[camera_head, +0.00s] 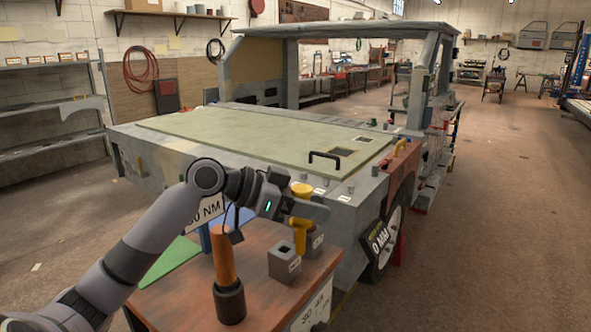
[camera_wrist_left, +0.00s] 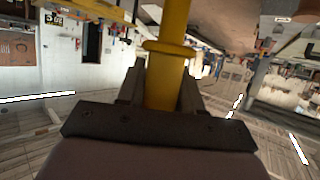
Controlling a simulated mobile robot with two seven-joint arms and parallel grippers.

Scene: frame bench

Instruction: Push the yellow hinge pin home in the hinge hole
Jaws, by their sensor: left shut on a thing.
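The yellow hinge pin (camera_head: 301,240) is held upright in my left gripper (camera_head: 310,209), with a wide round yellow top above the fingers and a yellow shaft below. In the left wrist view the pin (camera_wrist_left: 172,25) stands between the two dark fingers (camera_wrist_left: 163,90), with a collar just beyond them. The pin's lower end is above or in front of a grey block at the bench's far right corner. I cannot tell whether it is in a hole; the hinge hole is not clearly seen. My right gripper is not in view.
A grey block with a dark square opening (camera_head: 285,264) stands on the brown bench top (camera_head: 185,300). An orange-handled tool in a dark cup (camera_head: 229,300) stands left of it. A green mat (camera_head: 170,262) lies further left. The grey vehicle frame (camera_head: 190,150) is close behind.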

